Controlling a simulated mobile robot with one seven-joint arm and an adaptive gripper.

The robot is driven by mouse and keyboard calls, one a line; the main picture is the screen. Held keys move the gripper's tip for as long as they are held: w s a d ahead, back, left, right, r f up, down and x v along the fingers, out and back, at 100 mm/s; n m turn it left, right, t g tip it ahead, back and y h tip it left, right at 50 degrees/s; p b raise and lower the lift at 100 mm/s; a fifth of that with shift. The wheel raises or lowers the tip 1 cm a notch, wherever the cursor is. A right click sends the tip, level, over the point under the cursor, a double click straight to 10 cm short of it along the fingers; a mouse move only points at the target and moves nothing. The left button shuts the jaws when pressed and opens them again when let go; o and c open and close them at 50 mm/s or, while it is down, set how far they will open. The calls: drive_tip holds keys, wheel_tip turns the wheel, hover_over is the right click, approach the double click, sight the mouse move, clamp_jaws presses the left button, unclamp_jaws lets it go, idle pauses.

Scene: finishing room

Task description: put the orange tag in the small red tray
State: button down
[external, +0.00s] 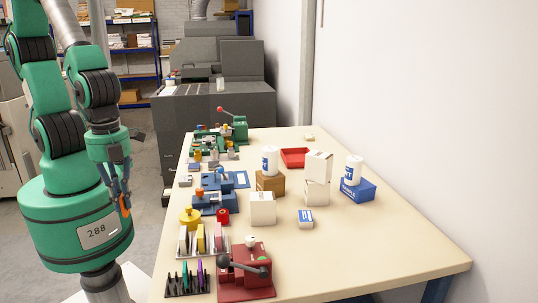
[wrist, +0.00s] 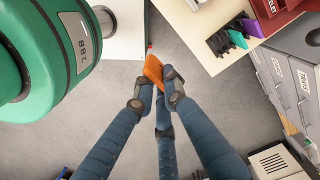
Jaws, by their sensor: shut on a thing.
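The orange tag (wrist: 153,70) is held between the fingertips of my gripper (wrist: 158,80) in the wrist view, over the grey floor. In the external view the tag (external: 125,204) shows at the tip of my gripper (external: 123,201), which points down beside my green base, left of the table and apart from it. The small red tray (external: 296,163) lies on the far part of the table, near the wall.
The table (external: 400,235) holds a red press (external: 245,272), a tag rack (external: 188,278), blue fixtures (external: 216,203), white boxes (external: 263,208) and a white bottle on a brown block (external: 270,184). A white bottle stands on a blue box (external: 358,191). The table's front right is clear.

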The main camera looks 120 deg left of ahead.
drive_tip(key=w+a+r+p, duration=0.1)
drive_tip(key=w+a+r, duration=0.2)
drive_tip(key=w+a, duration=0.5)
drive_tip(key=w+a+r+p, duration=0.1)
drive_tip(key=w+a+r, duration=0.1)
drive_tip(key=w+a, duration=0.65)
drive_tip(key=w+a+r+p, duration=0.1)
drive_tip(key=w+a, duration=0.2)
drive_tip(key=a, duration=0.9)
drive_tip(key=w+a+r+p, duration=0.1)
drive_tip(key=w+a, duration=0.2)
drive_tip(key=a, duration=1)
drive_tip(key=s+a+f+p, duration=0.15)
drive_tip(key=s+a, duration=0.35)
drive_tip(key=a, duration=0.7)
drive_tip(key=s+a+f, duration=0.2)
drive_tip(key=s+a, duration=0.2)
drive_tip(key=a, duration=0.8)
drive_tip(key=s+a+f, duration=0.1)
drive_tip(key=s+a, duration=0.4)
drive_tip(key=a, duration=0.8)
drive_tip(key=s+a+f+p, duration=0.1)
drive_tip(key=s+a+f, duration=0.2)
drive_tip(key=s+a, duration=0.65)
drive_tip(key=shift+w+f, duration=0.15)
drive_tip(key=shift+f, duration=1.1)
drive_tip(key=shift+w+f, duration=0.15)
drive_tip(key=shift+f, duration=1.05)
